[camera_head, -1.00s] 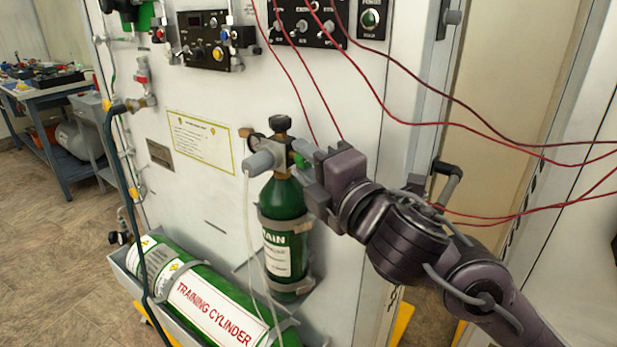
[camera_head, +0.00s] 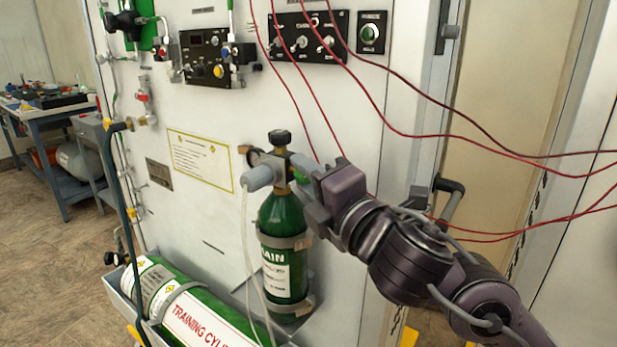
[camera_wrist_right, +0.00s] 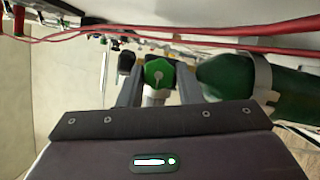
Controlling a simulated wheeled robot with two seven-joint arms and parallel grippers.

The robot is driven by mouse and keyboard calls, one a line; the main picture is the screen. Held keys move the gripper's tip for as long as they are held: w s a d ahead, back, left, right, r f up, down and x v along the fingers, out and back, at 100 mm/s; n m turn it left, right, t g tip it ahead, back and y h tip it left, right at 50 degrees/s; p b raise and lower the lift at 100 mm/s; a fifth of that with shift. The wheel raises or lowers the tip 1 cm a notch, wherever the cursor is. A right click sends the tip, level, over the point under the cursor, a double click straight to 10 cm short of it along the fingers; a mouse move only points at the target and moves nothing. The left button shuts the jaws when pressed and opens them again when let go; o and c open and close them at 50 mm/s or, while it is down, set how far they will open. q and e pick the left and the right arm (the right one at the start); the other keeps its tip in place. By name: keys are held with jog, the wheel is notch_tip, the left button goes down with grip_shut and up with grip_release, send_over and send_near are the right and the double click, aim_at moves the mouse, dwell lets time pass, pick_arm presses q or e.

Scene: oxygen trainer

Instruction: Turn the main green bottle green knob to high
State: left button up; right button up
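The main green bottle (camera_head: 283,218) stands upright in brackets on the white panel, with a black knob on top of its valve. Its green knob (camera_head: 300,178) is on the right side of the valve, partly hidden by my right gripper in the head view. My right gripper (camera_head: 308,184) reaches in from the right, at the knob. In the right wrist view the green knob (camera_wrist_right: 158,73) shows face-on between the two spread fingers of the gripper (camera_wrist_right: 160,88). I cannot tell whether the fingers touch it. My left gripper is not in view.
A green training cylinder (camera_head: 190,305) lies in a tray below the bottle. Red cables (camera_head: 440,125) hang across the right side, above my arm. A clear tube (camera_head: 246,235) hangs from the grey valve fitting (camera_head: 262,177). Control boxes (camera_head: 310,38) are on the panel above.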

jog(key=o, duration=0.3)
jog(key=shift+o, duration=0.2)
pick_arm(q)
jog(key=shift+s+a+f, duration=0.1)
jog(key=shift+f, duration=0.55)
pick_arm(e)
jog(key=v, duration=0.7)
jog(key=shift+s+d, duration=0.25)
jog(key=shift+s, duration=0.1)
